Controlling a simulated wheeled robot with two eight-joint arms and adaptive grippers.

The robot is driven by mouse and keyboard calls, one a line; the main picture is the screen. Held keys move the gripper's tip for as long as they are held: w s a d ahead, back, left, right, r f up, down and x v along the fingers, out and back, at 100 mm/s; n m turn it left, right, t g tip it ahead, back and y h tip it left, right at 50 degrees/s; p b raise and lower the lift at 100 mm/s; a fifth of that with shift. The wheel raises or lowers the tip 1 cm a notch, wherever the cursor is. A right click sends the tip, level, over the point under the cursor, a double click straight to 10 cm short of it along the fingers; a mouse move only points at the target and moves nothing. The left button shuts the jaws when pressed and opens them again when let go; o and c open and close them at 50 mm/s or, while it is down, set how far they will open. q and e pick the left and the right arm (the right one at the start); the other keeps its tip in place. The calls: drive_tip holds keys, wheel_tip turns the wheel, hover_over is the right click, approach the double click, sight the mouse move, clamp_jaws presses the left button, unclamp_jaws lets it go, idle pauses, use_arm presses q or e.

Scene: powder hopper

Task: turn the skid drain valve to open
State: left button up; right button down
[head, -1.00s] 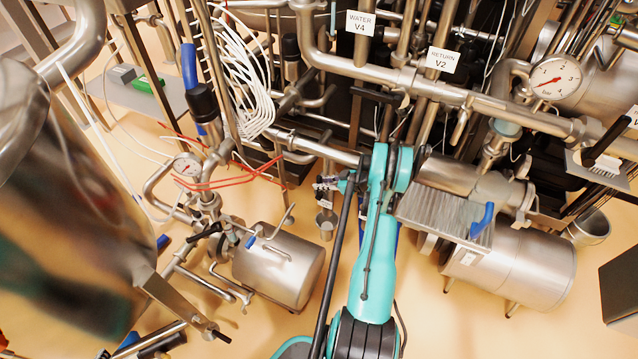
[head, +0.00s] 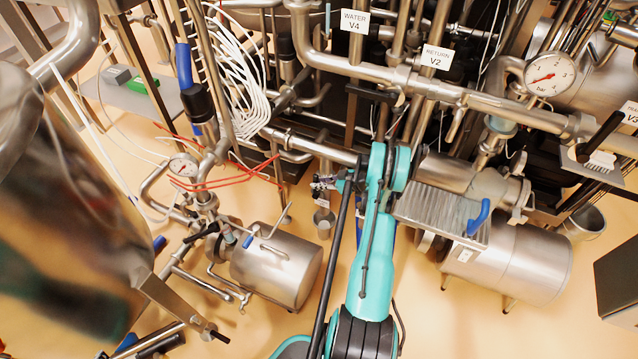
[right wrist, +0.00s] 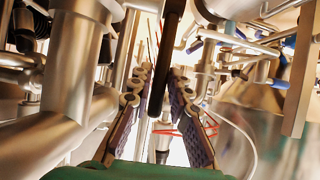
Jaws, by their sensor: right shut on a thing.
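My right gripper (head: 324,186) is at the end of my teal right arm, near pipework in the middle of the head view, and the arm partly hides it. In the right wrist view, my right gripper's two pads (right wrist: 164,82) close in from both sides on a dark bar-like handle (right wrist: 172,40), which stands upright between them. A small pale tag and a small metal cup (head: 324,222) show just below the gripper in the head view. The drain valve's body and the lever's exact angle cannot be made out. My left gripper is not in view.
Pipes with labelled valves V4 (head: 354,22) and V2 (head: 436,58) cross above. A steel tank (head: 277,268) stands left of my arm, and another (head: 512,262) right of it. White cables (head: 237,75) hang at upper left. Bare floor shows at the bottom.

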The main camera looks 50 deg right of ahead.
drive_tip(key=shift+s+d+f, duration=0.1)
drive_tip(key=shift+s, duration=0.15)
idle(0.4)
drive_tip(key=c, duration=1.4)
unclamp_jaws()
drive_tip(key=shift+s, duration=0.15)
drive_tip(key=shift+w, duration=0.2)
wheel_tip(320, 180, up, 10)
drive_tip(key=shift+s+r, duration=0.1)
